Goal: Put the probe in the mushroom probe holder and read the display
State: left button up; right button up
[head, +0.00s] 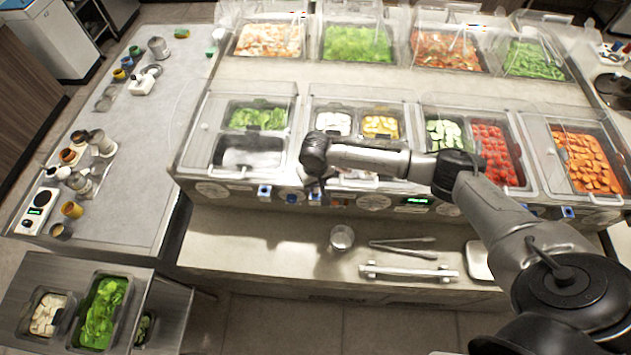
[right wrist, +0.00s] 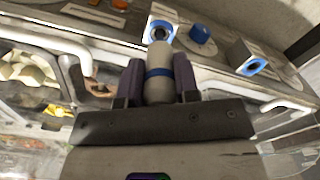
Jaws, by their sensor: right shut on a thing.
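My right gripper (head: 314,184) is at the front face of the counter, below the wells of white and yellow food. In the right wrist view my right gripper (right wrist: 159,84) is shut on the probe (right wrist: 158,62), a grey rounded cylinder with a blue band. Just beyond the probe's end is a white holder with a blue-ringed hole (right wrist: 160,31). I cannot tell whether the probe touches it. Another blue-ringed holder (right wrist: 250,66) is to the right. A lit green display (head: 417,201) shows on the counter front; its digits are too small to read. My left gripper is out of view.
Lidded wells hold greens (head: 258,117), cucumber (head: 444,133), tomatoes (head: 490,150) and carrots (head: 588,165). Tongs (head: 402,245), a white-ended bar (head: 410,271) and a small cup (head: 342,238) are on the front ledge. A blue knob (right wrist: 201,33) stands between the two holders.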

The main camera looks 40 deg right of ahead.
jog(key=shift+f, duration=0.7)
jog(key=shift+f+b, duration=0.45)
jog(key=shift+f, duration=0.15)
dwell(0.9)
dwell(2.1)
jog(key=shift+r, duration=0.15)
jog(key=shift+r+p, duration=1.1)
jog(key=shift+p, duration=0.4)
jog(key=shift+r+p, duration=2.25)
jog(key=shift+p, duration=0.35)
jog(key=shift+r+p, duration=0.3)
jog(key=shift+p, duration=0.05)
